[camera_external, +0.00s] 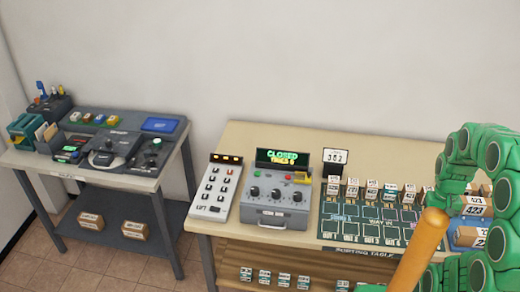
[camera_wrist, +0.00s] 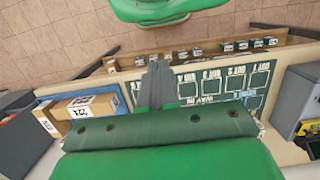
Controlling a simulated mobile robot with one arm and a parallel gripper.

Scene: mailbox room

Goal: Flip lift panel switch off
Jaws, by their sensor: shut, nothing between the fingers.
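The lift panel (camera_external: 215,190) is a white slanted box at the left end of the sorting table in the external view. It carries two columns of small dark switches, a dark strip with orange lights along its top, and lettering at its lower end. The switch positions are too small to tell. My gripper (camera_wrist: 155,85) shows in the wrist view with its dark fingers together and nothing between them. It is above the sorting board, well to the right of the panel. In the external view my green arm is at the right edge and its fingers are not clearly seen.
A grey control box (camera_external: 277,198) with knobs and a lit "CLOSED" sign stands right beside the panel. The sorting board (camera_external: 368,222) with small numbered blocks lies further right, with cartons (camera_wrist: 87,106) beyond. A second desk (camera_external: 150,182) with devices stands at left, across a gap.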

